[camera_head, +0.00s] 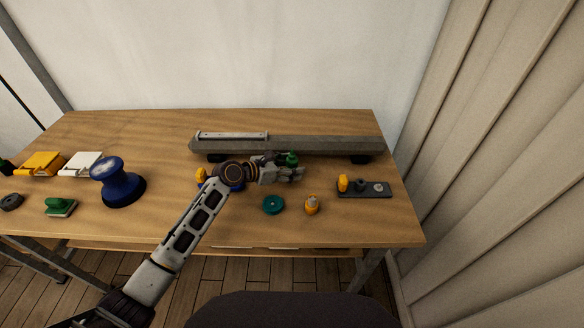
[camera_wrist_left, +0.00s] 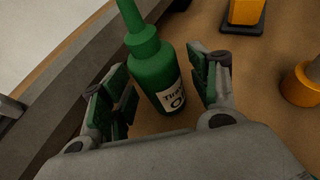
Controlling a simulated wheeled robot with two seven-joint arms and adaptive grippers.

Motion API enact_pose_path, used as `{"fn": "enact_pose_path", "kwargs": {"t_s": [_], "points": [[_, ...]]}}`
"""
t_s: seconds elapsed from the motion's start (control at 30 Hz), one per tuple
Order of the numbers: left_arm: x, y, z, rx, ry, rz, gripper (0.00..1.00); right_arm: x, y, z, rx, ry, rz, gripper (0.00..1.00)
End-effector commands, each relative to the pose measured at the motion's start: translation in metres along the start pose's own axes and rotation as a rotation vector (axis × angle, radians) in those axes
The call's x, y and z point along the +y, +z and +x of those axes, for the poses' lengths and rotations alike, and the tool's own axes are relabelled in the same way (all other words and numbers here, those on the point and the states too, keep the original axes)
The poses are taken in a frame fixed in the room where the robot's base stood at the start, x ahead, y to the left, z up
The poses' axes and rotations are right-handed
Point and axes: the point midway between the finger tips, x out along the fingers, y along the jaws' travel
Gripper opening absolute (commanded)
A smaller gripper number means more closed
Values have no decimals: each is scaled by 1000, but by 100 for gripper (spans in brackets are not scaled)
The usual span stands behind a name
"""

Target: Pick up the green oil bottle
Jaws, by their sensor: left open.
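The green oil bottle (camera_wrist_left: 158,72) stands between the two spread fingers of my left gripper (camera_wrist_left: 162,92) in the left wrist view. It has a narrow neck and a white label with dark lettering. A gap shows between the bottle and the right finger; whether the left finger touches it I cannot tell. In the head view my left gripper (camera_head: 285,173) is over the table in front of the long grey spar, and only a bit of the bottle (camera_head: 290,158) shows behind it. My right gripper is not in view.
The grey spar (camera_head: 320,145) lies close behind the bottle. A teal disc (camera_head: 272,205), a small orange item (camera_head: 312,205) and a dark plate (camera_head: 375,190) with a yellow piece are near the front right. A blue bollard-like object (camera_head: 118,185) stands at left.

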Motion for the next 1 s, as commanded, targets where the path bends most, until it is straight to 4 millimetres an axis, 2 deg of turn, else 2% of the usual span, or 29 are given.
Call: {"fn": "enact_pose_path", "kwargs": {"t_s": [0.13, 0.6, 1.0], "points": [[0, 0, 7, 1, -1, 1, 61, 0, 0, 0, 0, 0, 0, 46], [0, 0, 7, 1, 0, 0, 61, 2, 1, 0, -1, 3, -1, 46], [0, 0, 7, 1, 0, 0, 11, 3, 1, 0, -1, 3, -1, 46]]}}
